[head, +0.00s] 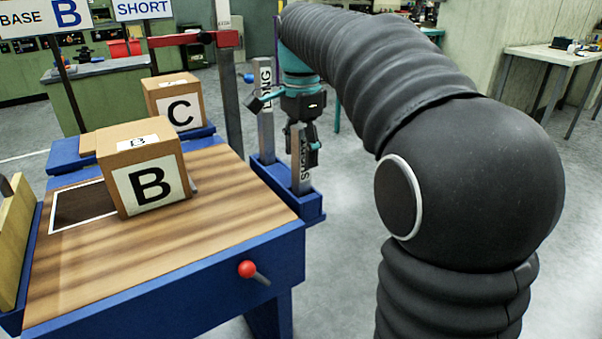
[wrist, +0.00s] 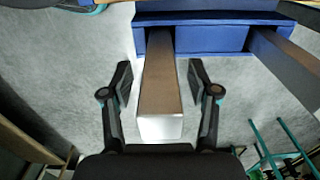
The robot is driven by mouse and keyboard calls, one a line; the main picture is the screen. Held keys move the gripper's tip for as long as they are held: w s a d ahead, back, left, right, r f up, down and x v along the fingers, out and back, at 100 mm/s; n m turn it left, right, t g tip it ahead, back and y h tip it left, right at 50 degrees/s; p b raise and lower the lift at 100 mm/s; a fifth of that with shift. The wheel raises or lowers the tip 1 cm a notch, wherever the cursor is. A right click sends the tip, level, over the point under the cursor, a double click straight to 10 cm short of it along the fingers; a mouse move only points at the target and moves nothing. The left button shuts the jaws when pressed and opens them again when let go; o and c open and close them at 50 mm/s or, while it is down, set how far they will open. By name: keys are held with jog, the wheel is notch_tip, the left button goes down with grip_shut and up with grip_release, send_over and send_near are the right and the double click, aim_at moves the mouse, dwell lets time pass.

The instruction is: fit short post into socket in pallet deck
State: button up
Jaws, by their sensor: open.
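The short post (head: 301,172), a grey square bar lettered SHORT, stands upright in a blue rack (head: 312,207) at the right end of the wooden deck. In the wrist view the short post (wrist: 160,85) runs between my fingers, with its pale end towards me. My gripper (head: 306,140) is at the post's upper part. In the wrist view my gripper (wrist: 160,76) is open, with a finger on each side of the post and visible gaps to both. The pallet deck (head: 190,240) has striped wood and a blue frame. I cannot make out a socket in it.
A taller post (head: 265,125) lettered LONG stands beside the short one, also in the wrist view (wrist: 285,58). Box B (head: 150,170) sits by a white-outlined dark patch (head: 85,205); box C (head: 180,105) is behind. A red-knobbed lever (head: 248,269) projects in front. Signs read BASE B and SHORT.

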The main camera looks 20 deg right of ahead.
grip_shut()
dwell(0.3)
